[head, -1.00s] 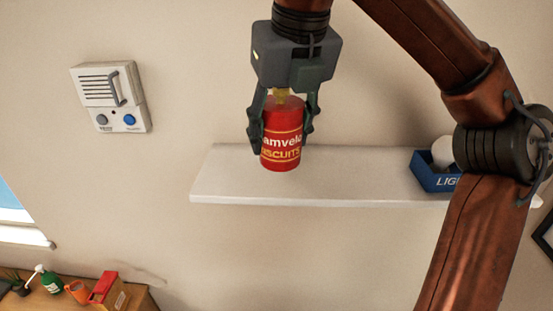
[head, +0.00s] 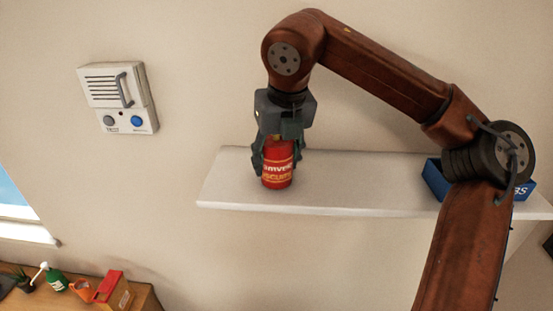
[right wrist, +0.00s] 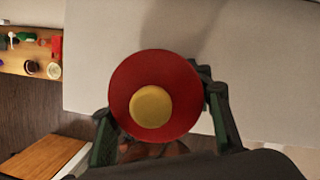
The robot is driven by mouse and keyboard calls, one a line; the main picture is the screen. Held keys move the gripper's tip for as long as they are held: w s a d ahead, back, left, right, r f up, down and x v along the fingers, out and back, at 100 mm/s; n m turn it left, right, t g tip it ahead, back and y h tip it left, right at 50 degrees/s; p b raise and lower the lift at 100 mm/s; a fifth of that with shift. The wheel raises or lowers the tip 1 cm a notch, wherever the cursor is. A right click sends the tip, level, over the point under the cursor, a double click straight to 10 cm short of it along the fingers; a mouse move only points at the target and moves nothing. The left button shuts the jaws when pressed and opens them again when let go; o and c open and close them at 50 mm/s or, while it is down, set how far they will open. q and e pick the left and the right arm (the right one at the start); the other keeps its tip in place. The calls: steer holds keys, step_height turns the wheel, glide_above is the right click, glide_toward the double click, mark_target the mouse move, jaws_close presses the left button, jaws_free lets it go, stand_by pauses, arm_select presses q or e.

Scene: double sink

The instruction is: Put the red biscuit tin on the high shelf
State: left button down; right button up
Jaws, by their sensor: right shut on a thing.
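The red biscuit tin (head: 278,168) is a red cylinder with yellow and white lettering. It is upright at the left part of the white high shelf (head: 330,190). My right gripper (head: 278,160) comes down from above and is shut on the tin's sides. I cannot tell for sure whether the tin's base touches the shelf. In the right wrist view the tin's round red top (right wrist: 186,77) with a yellow disc shows between the fingers, with the pale shelf (right wrist: 260,60) behind it. My left gripper is not in view.
A blue box (head: 434,180) stands at the shelf's right, partly hidden by my right arm. A white intercom (head: 118,98) hangs on the wall at left. A wooden counter (head: 140,296) with several small items is at lower left. The shelf between tin and box is clear.

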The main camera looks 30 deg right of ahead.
mark_target(278, 142)
steer(key=o, duration=0.9)
steer(key=shift+w+f, duration=0.2)
steer(key=shift+w, duration=0.5)
steer(key=shift+c, duration=0.2)
steer(key=o, duration=0.3)
steer(key=shift+s+r, duration=0.25)
steer(key=shift+s, duration=0.4)
steer(key=shift+o, duration=0.4)
steer(key=shift+s, duration=0.1)
steer(key=shift+w, duration=0.45)
steer(key=shift+s+r, duration=0.15)
steer(key=shift+r, duration=0.1)
steer(key=b+v, duration=0.1)
steer(key=v, duration=0.3)
steer(key=shift+s+a+r, duration=0.1)
steer(key=shift+s+r, duration=0.15)
steer(key=shift+r, duration=0.05)
steer(key=p+v, duration=0.1)
steer(key=v, duration=0.5)
steer(key=shift+s+r, duration=0.1)
steer(key=shift+r, duration=0.2)
steer(key=shift+s+r, duration=0.1)
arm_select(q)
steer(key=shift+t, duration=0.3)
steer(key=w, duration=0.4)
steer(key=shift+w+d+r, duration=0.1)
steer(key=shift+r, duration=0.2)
